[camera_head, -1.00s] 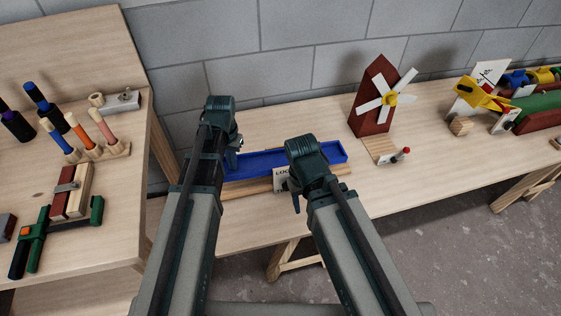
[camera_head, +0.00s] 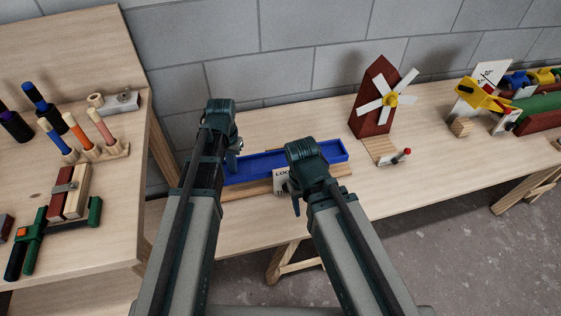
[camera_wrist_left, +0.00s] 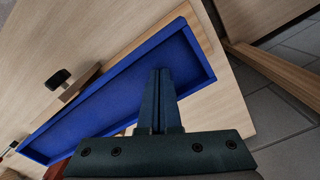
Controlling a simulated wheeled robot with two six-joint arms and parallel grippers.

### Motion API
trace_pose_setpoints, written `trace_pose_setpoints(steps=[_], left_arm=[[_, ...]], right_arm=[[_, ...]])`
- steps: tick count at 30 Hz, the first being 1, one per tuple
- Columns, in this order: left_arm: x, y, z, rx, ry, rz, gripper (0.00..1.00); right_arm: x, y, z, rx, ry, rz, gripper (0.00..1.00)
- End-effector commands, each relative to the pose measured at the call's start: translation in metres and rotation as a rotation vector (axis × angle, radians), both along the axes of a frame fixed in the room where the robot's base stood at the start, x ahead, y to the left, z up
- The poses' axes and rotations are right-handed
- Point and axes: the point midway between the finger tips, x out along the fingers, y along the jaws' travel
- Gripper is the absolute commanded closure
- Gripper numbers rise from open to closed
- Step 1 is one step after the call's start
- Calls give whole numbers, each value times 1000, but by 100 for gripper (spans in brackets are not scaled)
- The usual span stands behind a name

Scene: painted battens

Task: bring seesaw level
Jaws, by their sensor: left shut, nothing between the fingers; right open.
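A yellow tilted piece (camera_head: 484,97) stands by a white marked board (camera_head: 492,72) at the far right of the head view; I cannot tell for sure that it is the seesaw. My left gripper (camera_head: 236,146) is by the left end of a long blue tray (camera_head: 335,150). In the left wrist view its shut, empty fingers (camera_wrist_left: 162,78) are over the tray (camera_wrist_left: 110,100), and I cannot tell if they touch it. My right gripper (camera_head: 296,203) is open near the tray's front, partly hidden by its own wrist.
A lettered card (camera_head: 281,181) stands before the tray. A red windmill (camera_head: 371,105) and a small board with a red-tipped lever (camera_head: 383,150) stand right of it. A black knob (camera_wrist_left: 57,79) is beside the tray. Another table with coloured pegs (camera_head: 77,133) is at left.

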Motion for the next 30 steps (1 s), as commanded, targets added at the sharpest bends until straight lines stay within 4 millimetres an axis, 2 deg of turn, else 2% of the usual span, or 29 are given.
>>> trace_pose_setpoints(steps=[30], left_arm=[[0, 0, 57, 0, 0, 0, 100]], right_arm=[[0, 0, 57, 0, 0, -1, 50]])
